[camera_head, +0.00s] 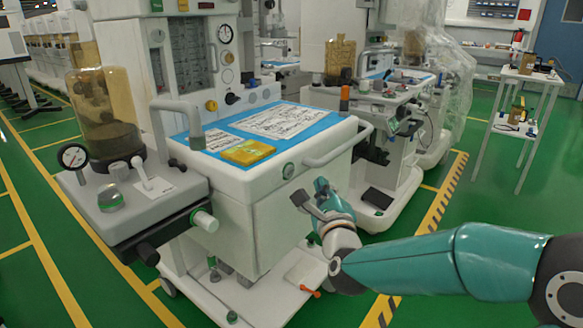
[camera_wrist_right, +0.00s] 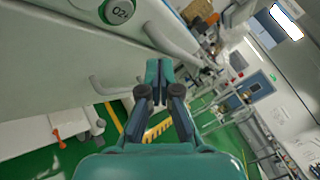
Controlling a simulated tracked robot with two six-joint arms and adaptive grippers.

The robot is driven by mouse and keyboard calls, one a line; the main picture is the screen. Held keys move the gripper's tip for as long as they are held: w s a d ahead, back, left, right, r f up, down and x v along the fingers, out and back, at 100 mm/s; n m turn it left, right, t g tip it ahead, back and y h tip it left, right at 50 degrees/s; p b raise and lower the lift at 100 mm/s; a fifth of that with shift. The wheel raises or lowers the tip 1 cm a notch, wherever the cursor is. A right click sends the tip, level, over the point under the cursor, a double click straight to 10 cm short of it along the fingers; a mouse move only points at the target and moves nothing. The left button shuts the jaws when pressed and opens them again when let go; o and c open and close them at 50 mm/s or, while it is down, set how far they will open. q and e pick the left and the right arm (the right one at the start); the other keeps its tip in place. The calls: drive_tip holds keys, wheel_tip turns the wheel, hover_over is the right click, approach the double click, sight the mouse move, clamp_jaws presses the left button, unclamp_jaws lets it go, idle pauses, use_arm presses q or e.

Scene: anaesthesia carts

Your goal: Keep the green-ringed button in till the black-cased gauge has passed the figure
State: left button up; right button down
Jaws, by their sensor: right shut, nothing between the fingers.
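The green-ringed button (camera_head: 288,170), marked O2+, is on the front face of the near cart, below its blue top. It also shows at the top edge of the right wrist view (camera_wrist_right: 118,11). My right gripper (camera_head: 311,191) is shut and empty, in front of the cart, just right of and below the button and apart from it. In the wrist view its fingertips (camera_wrist_right: 158,70) meet. A black-rimmed round gauge (camera_head: 73,156) stands on the cart's left shelf; its figures are too small to read. My left gripper is not in view.
Another dark-rimmed dial (camera_head: 225,33) is on the cart's back panel. A white handle bar (camera_head: 338,143) sticks out right of the button. A yellow packet (camera_head: 248,152) lies on the blue top. A second cart stands close behind.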

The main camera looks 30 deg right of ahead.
sight(289, 172)
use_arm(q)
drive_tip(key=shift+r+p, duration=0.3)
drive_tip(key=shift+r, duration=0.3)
use_arm(e)
drive_tip(key=shift+w+a, duration=0.35)
drive_tip(key=shift+w, duration=0.5)
drive_tip(key=shift+w+a, duration=0.35)
drive_tip(key=shift+w, duration=0.5)
drive_tip(key=shift+w+a, duration=0.35)
drive_tip(key=shift+w, duration=0.5)
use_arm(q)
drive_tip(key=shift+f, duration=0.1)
use_arm(e)
drive_tip(key=shift+w+a+b, duration=0.15)
drive_tip(key=shift+w+b, duration=0.1)
drive_tip(key=shift+b, duration=0.15)
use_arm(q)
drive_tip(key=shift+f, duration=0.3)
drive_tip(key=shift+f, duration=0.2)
use_arm(e)
drive_tip(key=shift+w+a, duration=0.2)
drive_tip(key=shift+w, duration=0.25)
idle(1.7)
use_arm(q)
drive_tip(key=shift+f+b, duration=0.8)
drive_tip(key=shift+b, duration=0.2)
use_arm(e)
drive_tip(key=shift+s+d, duration=0.35)
drive_tip(key=shift+s, duration=0.45)
